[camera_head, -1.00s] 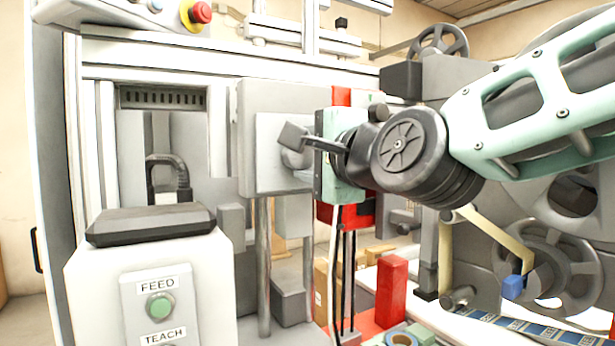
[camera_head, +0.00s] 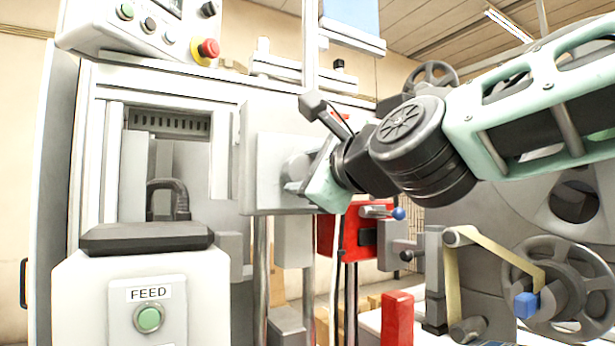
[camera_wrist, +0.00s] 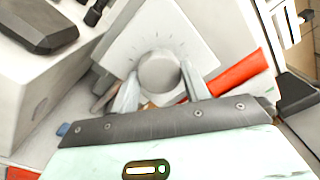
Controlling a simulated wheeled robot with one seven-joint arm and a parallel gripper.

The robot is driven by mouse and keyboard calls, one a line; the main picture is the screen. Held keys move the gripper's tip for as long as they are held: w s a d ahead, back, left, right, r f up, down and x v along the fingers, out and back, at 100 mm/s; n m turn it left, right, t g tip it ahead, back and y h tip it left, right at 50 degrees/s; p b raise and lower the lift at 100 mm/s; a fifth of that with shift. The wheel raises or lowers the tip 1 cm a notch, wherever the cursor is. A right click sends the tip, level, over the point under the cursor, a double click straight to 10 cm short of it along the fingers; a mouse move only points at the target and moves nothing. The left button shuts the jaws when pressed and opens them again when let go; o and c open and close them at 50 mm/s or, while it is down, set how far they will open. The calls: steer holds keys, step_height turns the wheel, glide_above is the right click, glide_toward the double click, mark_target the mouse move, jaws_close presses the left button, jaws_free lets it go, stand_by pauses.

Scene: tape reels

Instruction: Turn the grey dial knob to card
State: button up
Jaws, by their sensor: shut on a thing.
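The grey dial knob (camera_wrist: 160,72) is round and sits on a light grey square plate (camera_wrist: 150,32) with small tick marks around it. No label for card is readable. In the head view, the knob (camera_head: 297,168) shows partly behind my gripper, on the side of the plate (camera_head: 262,150). My gripper (camera_wrist: 158,88) has one finger on each side of the knob and is shut on it. In the head view, my gripper (camera_head: 300,186) reaches in from the right, its pale green body tilted.
A white housing with a green FEED button (camera_head: 149,319) and black top (camera_head: 147,237) stands at left. A red emergency button (camera_head: 206,49) is above. A red block (camera_head: 350,232) and tape reels (camera_head: 560,290) lie below and right of my arm.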

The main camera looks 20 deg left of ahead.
steer(key=shift+f, duration=0.1)
steer(key=o, duration=1)
steer(key=b+v, duration=1.2)
steer(key=v, duration=0.5)
steer(key=shift+s, duration=0.2)
steer(key=shift+d, duration=0.1)
